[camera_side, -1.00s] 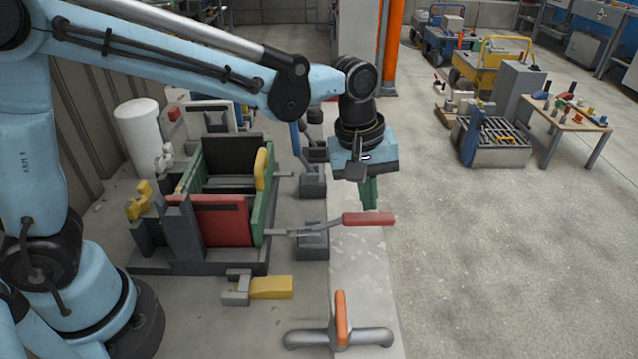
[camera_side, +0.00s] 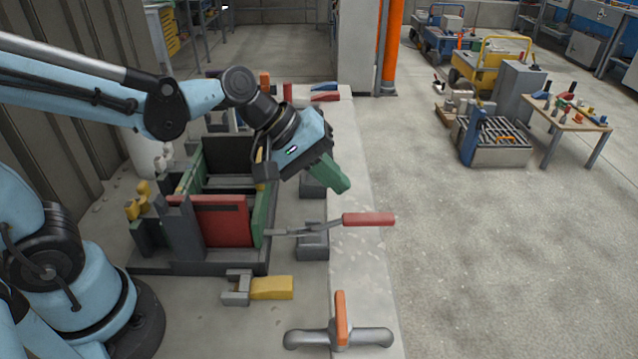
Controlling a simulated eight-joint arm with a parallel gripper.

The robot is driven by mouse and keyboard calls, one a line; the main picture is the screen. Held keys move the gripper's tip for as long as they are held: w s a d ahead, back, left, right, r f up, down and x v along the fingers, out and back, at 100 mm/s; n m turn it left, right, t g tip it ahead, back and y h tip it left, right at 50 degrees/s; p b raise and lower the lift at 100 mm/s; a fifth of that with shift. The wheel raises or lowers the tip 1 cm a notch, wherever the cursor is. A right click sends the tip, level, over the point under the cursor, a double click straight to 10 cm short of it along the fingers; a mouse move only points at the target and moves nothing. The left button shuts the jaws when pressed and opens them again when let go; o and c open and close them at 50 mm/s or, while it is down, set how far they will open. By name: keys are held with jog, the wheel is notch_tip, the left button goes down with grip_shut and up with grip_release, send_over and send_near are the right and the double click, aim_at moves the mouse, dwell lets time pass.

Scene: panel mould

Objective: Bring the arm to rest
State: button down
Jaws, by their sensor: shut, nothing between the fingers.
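My gripper (camera_side: 338,184) is shut and empty, its green fingers pointing down and to the right. It is tilted and hangs above the right side of the panel mould (camera_side: 190,268), near a dark grey block. The mould is a dark frame with a red panel (camera_side: 222,221) at the front, green side walls and a dark back panel. My wrist hides part of the mould's back right corner. A red-handled clamp lever (camera_side: 368,219) lies to the right of the mould, below the gripper and apart from it.
A yellow block clamp (camera_side: 270,288) sits in front of the mould. An orange-handled grey tool (camera_side: 341,318) lies at the front edge of the bench. Red and blue pieces (camera_side: 325,92) lie at the back. The bench strip right of the gripper is clear.

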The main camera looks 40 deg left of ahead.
jog(key=shift+s+a+r+t+h, duration=0.15)
jog(key=shift+s+a+t+h, duration=0.15)
jog(key=shift+s+a, duration=0.1)
